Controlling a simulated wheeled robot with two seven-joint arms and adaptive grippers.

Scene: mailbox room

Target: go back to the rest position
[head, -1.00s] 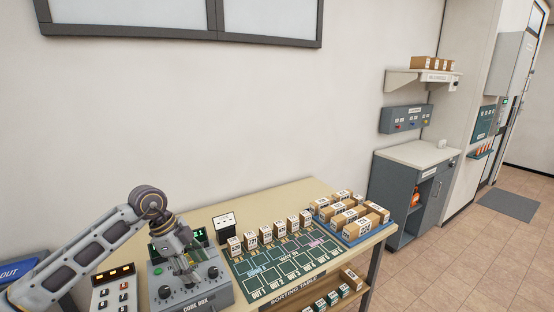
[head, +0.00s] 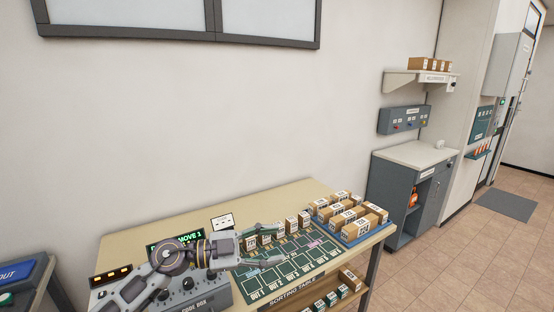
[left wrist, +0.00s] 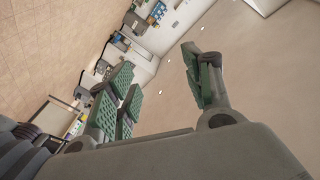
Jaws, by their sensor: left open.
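My left gripper (head: 272,246) is open and empty in the head view. It points to the right over the green sorting mat (head: 320,264), in front of the row of small boxes. My left arm comes in from the lower left and partly covers the code box (head: 188,292). In the left wrist view the left gripper (left wrist: 165,85) shows its green-padded fingers spread wide with nothing between them. The right gripper is in neither view.
The sorting table (head: 293,190) carries a row of small boxes (head: 291,224) and a blue tray (head: 377,235) with several parcels. A blue OUT bin (head: 22,272) stands at the left. A grey cabinet (head: 404,192) stands beyond the table.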

